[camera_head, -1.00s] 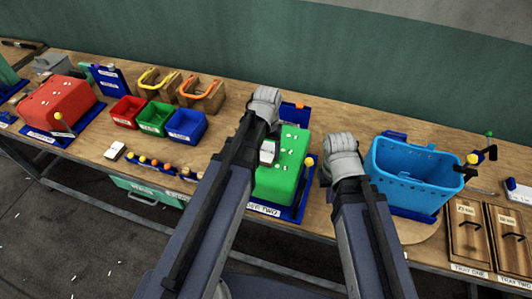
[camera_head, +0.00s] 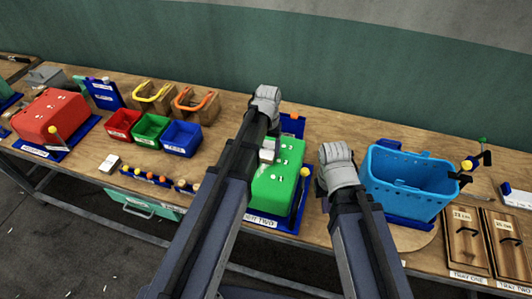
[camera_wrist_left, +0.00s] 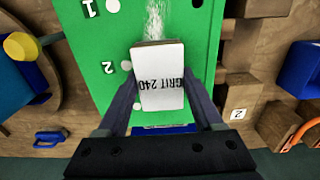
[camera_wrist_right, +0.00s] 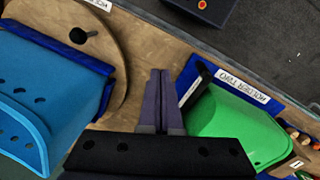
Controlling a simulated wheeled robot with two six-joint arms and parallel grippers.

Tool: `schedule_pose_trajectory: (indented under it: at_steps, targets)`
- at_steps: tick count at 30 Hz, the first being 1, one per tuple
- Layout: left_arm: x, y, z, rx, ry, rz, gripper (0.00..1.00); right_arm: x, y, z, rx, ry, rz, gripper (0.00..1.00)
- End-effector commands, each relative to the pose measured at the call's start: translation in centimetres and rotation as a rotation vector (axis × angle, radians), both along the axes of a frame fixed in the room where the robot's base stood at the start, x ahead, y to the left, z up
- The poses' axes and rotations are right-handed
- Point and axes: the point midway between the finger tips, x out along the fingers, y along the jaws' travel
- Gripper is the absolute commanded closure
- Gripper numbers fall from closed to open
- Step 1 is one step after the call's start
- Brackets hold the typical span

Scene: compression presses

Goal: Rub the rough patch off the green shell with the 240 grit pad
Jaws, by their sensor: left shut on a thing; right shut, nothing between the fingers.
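The green shell (camera_head: 272,190) sits on its blue holder, left of the blue bin in the head view. My left gripper (camera_wrist_left: 163,95) is shut on the 240 grit pad (camera_wrist_left: 160,75), a pale block labelled GRIT 240. The pad also shows at the shell's left side in the head view (camera_head: 268,156). It is over the green surface (camera_wrist_left: 115,45); I cannot tell whether it touches. The rough patch (camera_wrist_left: 156,20), a whitish scuff, shows just beyond the pad's upper edge, and the pad may hide part of it. My right gripper (camera_wrist_right: 161,95) is shut and empty, beside the shell.
A blue bin (camera_head: 405,190) stands right of my right arm. A yellow-knobbed lever (camera_head: 305,173) rises at the shell's right edge. Red, green and blue small bins (camera_head: 182,140) and a red shell (camera_head: 48,115) are to the left. Two wooden trays (camera_head: 465,240) lie at right.

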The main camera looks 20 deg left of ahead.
Motion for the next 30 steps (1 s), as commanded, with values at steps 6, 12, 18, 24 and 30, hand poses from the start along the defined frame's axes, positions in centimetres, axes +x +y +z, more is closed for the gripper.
schedule_pose_trajectory:
  at_steps: [6, 12, 18, 24, 30]
  targets:
    - [0.1, 0.0, -0.3, 0.0, 0.0, 0.0, 0.77, 0.0, 0.0, -0.3, 0.0, 0.0, 0.0, 1.0]
    - [-0.1, 0.0, -0.3, 0.0, 0.001, 0.0, 0.84, 0.0, 0.0, -0.3, 0.0, 0.0, 0.0, 1.0]
    - [-1.4, 0.0, -0.2, 0.0, 0.002, 0.0, 0.84, 0.0, 0.0, -0.2, 0.0, 0.0, 0.0, 1.0]
    - [-3.1, 0.1, -0.1, 0.0, 0.002, 0.0, 0.84, 0.0, 0.0, -0.1, 0.0, 0.0, 0.0, 1.0]
    - [-3.6, 0.1, -0.1, 0.0, 0.001, 0.0, 0.84, 0.0, 0.0, -0.1, 0.0, 0.0, 0.0, 1.0]
